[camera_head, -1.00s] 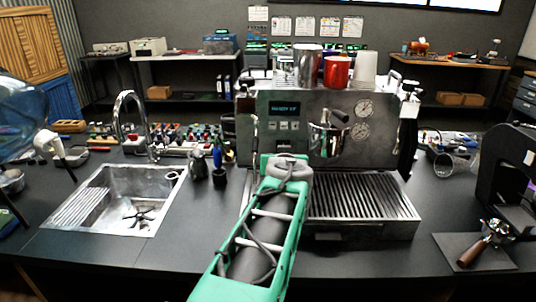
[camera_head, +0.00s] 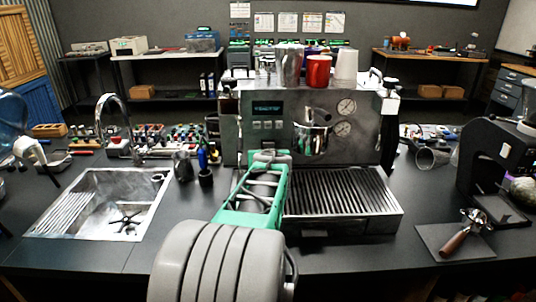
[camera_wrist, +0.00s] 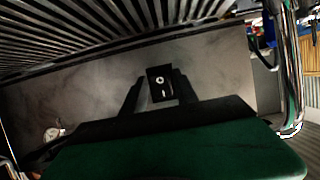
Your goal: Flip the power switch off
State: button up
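The espresso machine (camera_head: 350,112) stands on the dark counter, its front facing me. In the wrist view, the power switch (camera_wrist: 160,84) is a small black rocker with white O and I marks on a grey metal panel (camera_wrist: 88,98). My gripper (camera_wrist: 159,76) is open, its two dark fingers apart on either side of the switch in the picture. I cannot tell whether a finger touches it or how the rocker is tilted. In the head view, my arm reaches to the machine's lower left front and hides the gripper and the switch.
A slatted drip tray (camera_head: 345,195) juts from the machine, and its slats fill the top of the wrist view. A sink (camera_head: 105,205) is at left. A portafilter (camera_head: 462,235) lies on a mat at right, near a black grinder (camera_head: 490,160). Cups (camera_head: 318,70) stand on top.

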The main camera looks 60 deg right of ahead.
grip_shut()
jog(key=f+b, duration=0.1)
jog(key=b, duration=0.4)
jog(key=shift+f+h, duration=0.25)
jog(key=shift+h, duration=0.05)
jog(key=h+b, duration=0.1)
jog(key=b, duration=0.3)
jog(key=shift+f+t, duration=0.1)
jog(key=shift+t, duration=0.3)
jog(key=shift+r+h+b, duration=0.3)
jog(key=shift+b, duration=0.95)
jog(key=shift+r, duration=0.15)
